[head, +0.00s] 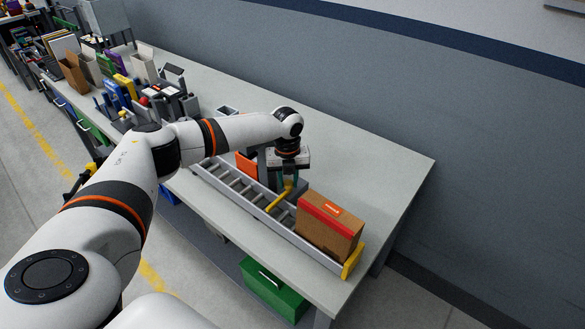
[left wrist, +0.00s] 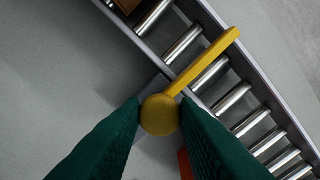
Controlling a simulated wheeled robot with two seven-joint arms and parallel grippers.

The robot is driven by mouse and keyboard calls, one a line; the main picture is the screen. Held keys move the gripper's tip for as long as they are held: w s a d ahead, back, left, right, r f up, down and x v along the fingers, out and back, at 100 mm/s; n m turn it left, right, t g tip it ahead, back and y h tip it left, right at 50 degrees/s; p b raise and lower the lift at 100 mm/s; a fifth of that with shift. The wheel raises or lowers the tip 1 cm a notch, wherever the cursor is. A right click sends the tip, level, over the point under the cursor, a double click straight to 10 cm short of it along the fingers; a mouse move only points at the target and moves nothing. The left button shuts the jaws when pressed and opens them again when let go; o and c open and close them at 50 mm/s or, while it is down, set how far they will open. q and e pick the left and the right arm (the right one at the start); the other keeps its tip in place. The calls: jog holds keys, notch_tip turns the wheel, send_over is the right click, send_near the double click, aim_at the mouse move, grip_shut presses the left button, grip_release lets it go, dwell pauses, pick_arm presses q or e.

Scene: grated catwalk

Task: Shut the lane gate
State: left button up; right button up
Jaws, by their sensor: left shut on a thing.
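The lane gate is a yellow bar (head: 279,199) with a round knob at one end. In the left wrist view the bar (left wrist: 205,66) lies over the roller lane, roughly in line with the rollers, its tip at the opposite rail. My left gripper (head: 287,182) is shut on the round yellow knob (left wrist: 160,114), beside the near rail in that view. The roller lane (head: 218,177) runs along the table's front edge. My right gripper is not in view.
A brown carton with red tape (head: 328,228) sits on the lane near a yellow end stop (head: 352,262). An orange box (head: 246,165) stands by the gripper on the other side. Bins and tools crowd the table's far left. The table (head: 385,170) is clear at right.

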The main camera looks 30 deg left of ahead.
pick_arm(q)
jog(key=shift+s+a+f, duration=0.1)
jog(key=shift+s+a, duration=0.05)
jog(key=shift+s, duration=0.05)
jog(key=shift+w+f, duration=0.1)
jog(key=o, duration=0.6)
jog(key=shift+c, duration=0.2)
jog(key=o, duration=0.4)
jog(key=shift+a, duration=0.1)
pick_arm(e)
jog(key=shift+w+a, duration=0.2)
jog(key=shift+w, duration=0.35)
pick_arm(q)
jog(key=shift+w+r, duration=0.1)
jog(key=shift+r, duration=0.35)
notch_tip(320, 180, up, 11)
jog(key=b, duration=0.2)
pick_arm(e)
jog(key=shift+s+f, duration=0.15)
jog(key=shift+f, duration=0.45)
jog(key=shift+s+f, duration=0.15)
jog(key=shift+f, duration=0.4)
